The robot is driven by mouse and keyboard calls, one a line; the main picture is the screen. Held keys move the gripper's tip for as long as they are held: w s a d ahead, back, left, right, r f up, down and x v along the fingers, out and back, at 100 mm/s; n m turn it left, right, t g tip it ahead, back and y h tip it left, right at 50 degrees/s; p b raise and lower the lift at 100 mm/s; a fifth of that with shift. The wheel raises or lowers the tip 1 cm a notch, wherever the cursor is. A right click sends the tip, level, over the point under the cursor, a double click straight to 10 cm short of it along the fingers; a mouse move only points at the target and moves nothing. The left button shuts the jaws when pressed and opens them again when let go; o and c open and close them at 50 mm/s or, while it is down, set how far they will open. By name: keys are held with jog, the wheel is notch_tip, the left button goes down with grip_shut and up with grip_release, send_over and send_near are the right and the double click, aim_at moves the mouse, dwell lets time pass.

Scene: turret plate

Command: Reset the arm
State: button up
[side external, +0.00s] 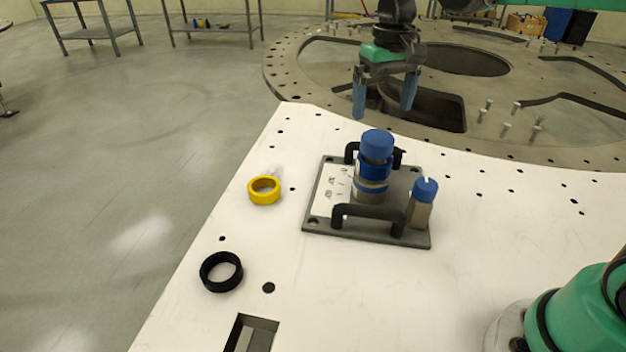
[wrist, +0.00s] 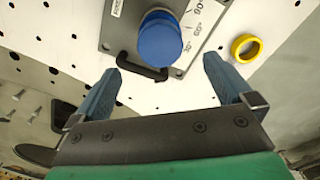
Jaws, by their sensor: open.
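My gripper (side external: 384,100) is open and empty, with blue fingers pointing down, above and behind the grey plate in the side view. In the wrist view the fingers of my gripper (wrist: 162,80) are spread apart with nothing between them. The grey plate (side external: 317,222) lies on the white table and has two black handles. A blue-capped cylinder (side external: 375,165) stands upright on it, and a smaller blue-topped post (side external: 424,200) stands at its right corner. In the wrist view the blue cap (wrist: 160,38) lies ahead of the fingers, apart from them.
A yellow ring (side external: 264,191) and a black ring (side external: 221,271) lie on the white table (side external: 480,260) left of the plate. A large round metal plate (side external: 290,75) with openings and several upright pins lies behind. The table's left edge drops to the floor.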

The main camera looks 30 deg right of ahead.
jog(key=s+a+f+n+t, duration=0.1)
jog(key=s+f+t, duration=0.1)
jog(key=s, duration=0.3)
jog(key=s+a+f+n+t, duration=0.1)
jog(key=s+f+t, duration=0.1)
jog(key=s+t, duration=0.3)
jog(key=shift+a, duration=0.25)
dwell(0.7)
